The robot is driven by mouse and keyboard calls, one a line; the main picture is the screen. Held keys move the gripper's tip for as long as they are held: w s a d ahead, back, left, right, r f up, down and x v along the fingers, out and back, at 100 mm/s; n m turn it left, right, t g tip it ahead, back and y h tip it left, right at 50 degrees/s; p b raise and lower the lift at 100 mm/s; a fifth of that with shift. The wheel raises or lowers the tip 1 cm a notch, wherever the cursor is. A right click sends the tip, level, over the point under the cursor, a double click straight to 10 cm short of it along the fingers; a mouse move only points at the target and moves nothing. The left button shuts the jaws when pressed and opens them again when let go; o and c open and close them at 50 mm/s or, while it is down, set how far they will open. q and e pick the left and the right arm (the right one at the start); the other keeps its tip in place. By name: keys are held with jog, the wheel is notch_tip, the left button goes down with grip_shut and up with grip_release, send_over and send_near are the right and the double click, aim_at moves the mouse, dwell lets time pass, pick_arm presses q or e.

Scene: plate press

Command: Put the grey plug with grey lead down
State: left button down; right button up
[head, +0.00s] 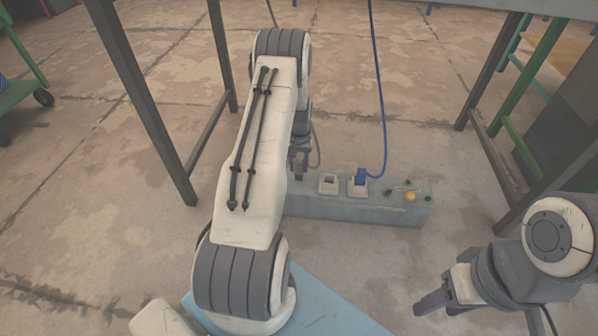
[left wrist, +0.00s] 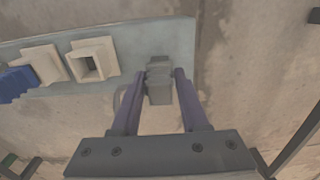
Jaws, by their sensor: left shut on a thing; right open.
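My left gripper (head: 300,165) is shut on the grey plug (left wrist: 159,80), which sits between its fingers in the left wrist view. In the head view the arm and gripper largely hide the plug. The grey lead (head: 317,148) hangs beside the gripper. The plug overlaps the end of the grey socket box (head: 358,212) in the wrist view; I cannot tell its height or whether it touches. An empty pale socket (head: 329,184) shows its opening in the wrist view (left wrist: 91,60). My right gripper (head: 428,303) is open and empty, low at the right.
A blue plug (head: 361,177) with a blue lead (head: 383,110) sits in the adjacent socket. A yellow button (head: 411,196) and dark knobs are at the box's right end. Dark table legs (head: 150,110) stand on both sides. Bare floor lies left of the box.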

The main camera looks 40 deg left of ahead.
pick_arm(q)
jog(key=shift+f, duration=0.7)
jog(key=shift+r, duration=0.15)
pick_arm(e)
jog(key=shift+f, duration=0.45)
pick_arm(q)
jog(key=shift+c, duration=2.1)
grip_release()
jog(key=shift+f, duration=0.2)
